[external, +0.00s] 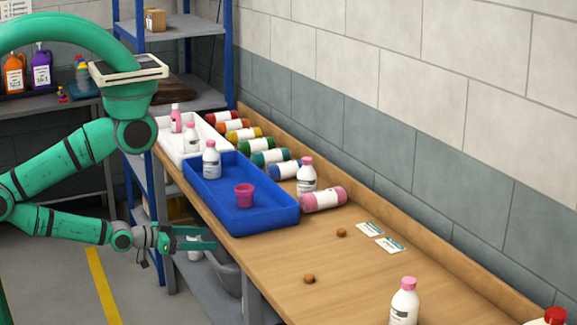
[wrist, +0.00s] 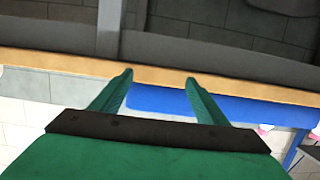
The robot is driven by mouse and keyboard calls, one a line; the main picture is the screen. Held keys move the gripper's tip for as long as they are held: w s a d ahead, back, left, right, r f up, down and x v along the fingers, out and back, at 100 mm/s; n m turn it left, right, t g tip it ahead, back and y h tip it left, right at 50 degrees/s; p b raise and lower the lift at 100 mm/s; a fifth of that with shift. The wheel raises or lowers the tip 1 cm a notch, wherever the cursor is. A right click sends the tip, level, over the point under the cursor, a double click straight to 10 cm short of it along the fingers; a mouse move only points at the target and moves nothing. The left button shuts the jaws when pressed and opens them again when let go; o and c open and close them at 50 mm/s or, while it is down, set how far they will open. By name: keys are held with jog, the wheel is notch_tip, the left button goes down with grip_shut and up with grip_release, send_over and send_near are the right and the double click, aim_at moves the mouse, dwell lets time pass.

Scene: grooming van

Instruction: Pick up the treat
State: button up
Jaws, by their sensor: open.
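Two small round brown treats lie on the wooden bench: one treat (external: 309,279) near the front edge and another treat (external: 341,232) farther back, by the cards. My gripper (external: 214,238) is open and empty, off the bench's front edge beside the blue tray. It is well to the left of both treats. In the wrist view my gripper's two fingers (wrist: 160,78) are spread apart with nothing between them. No treat shows in the wrist view.
A blue tray (external: 260,216) holds a pink cup (external: 244,196) and a white bottle (external: 211,160). Cards (external: 389,245) lie near the wall. A pink-capped bottle (external: 404,301) stands at the right. Bench (external: 270,256) around the treats is clear.

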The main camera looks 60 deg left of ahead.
jog(key=c, duration=0.6)
jog(key=shift+c, duration=0.2)
